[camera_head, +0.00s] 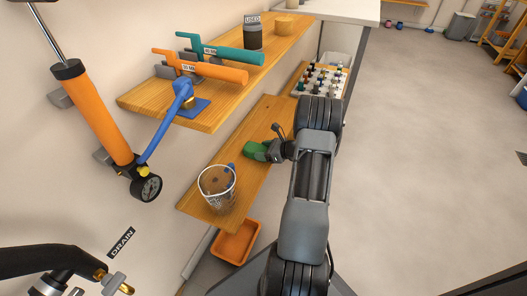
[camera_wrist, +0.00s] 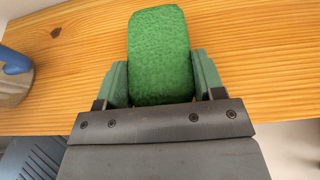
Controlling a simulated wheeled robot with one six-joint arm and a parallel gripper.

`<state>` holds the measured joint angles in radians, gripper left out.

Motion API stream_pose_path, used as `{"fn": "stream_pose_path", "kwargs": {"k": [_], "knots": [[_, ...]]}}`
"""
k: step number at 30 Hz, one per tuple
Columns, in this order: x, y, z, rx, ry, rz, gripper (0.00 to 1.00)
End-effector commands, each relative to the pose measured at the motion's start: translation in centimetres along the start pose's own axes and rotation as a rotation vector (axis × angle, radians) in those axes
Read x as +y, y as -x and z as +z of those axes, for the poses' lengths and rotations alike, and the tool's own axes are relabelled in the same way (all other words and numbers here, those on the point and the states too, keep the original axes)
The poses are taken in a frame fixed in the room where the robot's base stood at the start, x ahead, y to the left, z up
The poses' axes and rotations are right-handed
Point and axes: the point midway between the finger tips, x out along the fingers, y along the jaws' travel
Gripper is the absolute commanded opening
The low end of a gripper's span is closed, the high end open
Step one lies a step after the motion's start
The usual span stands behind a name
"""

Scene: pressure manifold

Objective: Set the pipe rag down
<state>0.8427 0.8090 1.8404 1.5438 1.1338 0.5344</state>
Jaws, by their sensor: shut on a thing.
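The pipe rag is a green, rough-textured block (camera_wrist: 160,50) in the wrist view. It also shows as a green shape (camera_head: 256,151) in the head view, at the lower wooden shelf (camera_head: 222,168). My gripper (camera_wrist: 162,84) has one finger on each side of the rag and is shut on it. In the head view my gripper (camera_head: 271,150) reaches in from the right over this shelf. Wood shows beyond the rag in the wrist view. I cannot tell whether the rag touches the shelf.
The upper shelf (camera_head: 143,98) holds orange and teal tools. An orange tray (camera_head: 236,243) lies below.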

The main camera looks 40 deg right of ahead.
Motion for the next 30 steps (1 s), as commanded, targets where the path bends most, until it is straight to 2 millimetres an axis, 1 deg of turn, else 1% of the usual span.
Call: {"fn": "stream_pose_path", "kwargs": {"k": [1,8,14,18,22,30], "knots": [[0.0,0.0,-0.1,0.000,0.000,0.000,0.65],[0.0,0.0,0.0,0.000,0.000,0.000,0.87],[0.0,0.0,0.0,0.000,0.000,0.000,0.88],[0.0,0.4,0.6,0.000,0.000,-0.001,0.88],[-0.1,2.3,0.6,0.000,-0.001,-0.005,0.88],[-0.1,7.6,0.6,-0.001,-0.001,-0.004,0.88]]}}
